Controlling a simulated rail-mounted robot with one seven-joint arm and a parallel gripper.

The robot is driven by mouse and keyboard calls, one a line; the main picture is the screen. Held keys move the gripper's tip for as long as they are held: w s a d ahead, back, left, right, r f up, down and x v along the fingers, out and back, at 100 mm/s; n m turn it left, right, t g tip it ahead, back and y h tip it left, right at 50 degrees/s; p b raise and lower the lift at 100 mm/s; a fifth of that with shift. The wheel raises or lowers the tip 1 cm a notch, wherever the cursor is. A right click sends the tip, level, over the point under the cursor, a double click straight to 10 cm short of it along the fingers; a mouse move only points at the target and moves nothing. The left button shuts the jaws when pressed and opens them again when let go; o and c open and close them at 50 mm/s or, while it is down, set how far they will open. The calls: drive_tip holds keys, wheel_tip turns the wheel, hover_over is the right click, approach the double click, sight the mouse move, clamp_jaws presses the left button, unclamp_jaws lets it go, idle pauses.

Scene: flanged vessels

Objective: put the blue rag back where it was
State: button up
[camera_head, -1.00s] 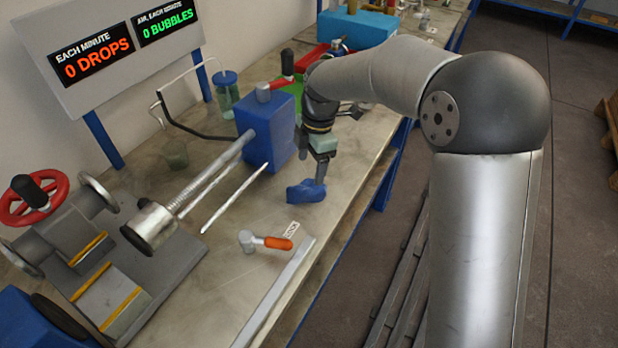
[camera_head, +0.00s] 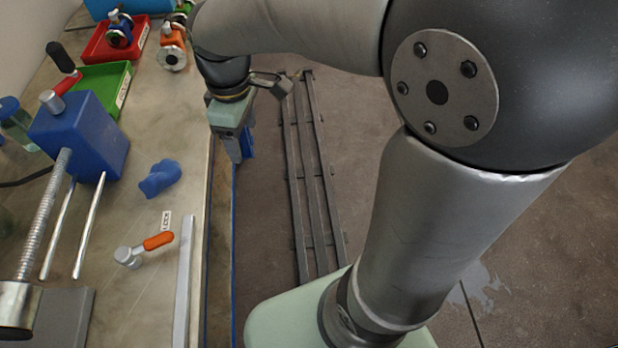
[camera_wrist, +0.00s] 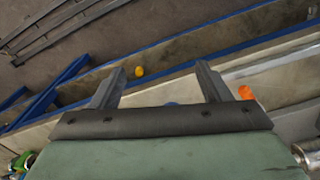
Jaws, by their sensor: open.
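The blue rag (camera_head: 160,178) lies crumpled on the bench top in the head view, to the right of the blue block and above a small white label. In the wrist view a small bit of blue (camera_wrist: 170,103) shows between the finger bases, probably the rag, mostly hidden. My gripper (camera_head: 238,160) hangs off the bench's right edge, pointing down, to the right of the rag and apart from it. In the wrist view its two fingers (camera_wrist: 160,80) stand wide apart with nothing held between them.
The blue block (camera_head: 85,135) with metal rods stands left of the rag. A green tray (camera_head: 100,88) and a red tray (camera_head: 115,38) lie behind. An orange-handled valve (camera_head: 145,247) and a metal rail (camera_head: 184,285) are in front.

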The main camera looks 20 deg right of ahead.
drive_tip(key=s+d+f+m, duration=0.4)
drive_tip(key=s+d+m, duration=0.4)
drive_tip(key=s+m, duration=0.3)
drive_tip(key=shift+s+d, duration=0.3)
drive_tip(key=shift+s, duration=0.6)
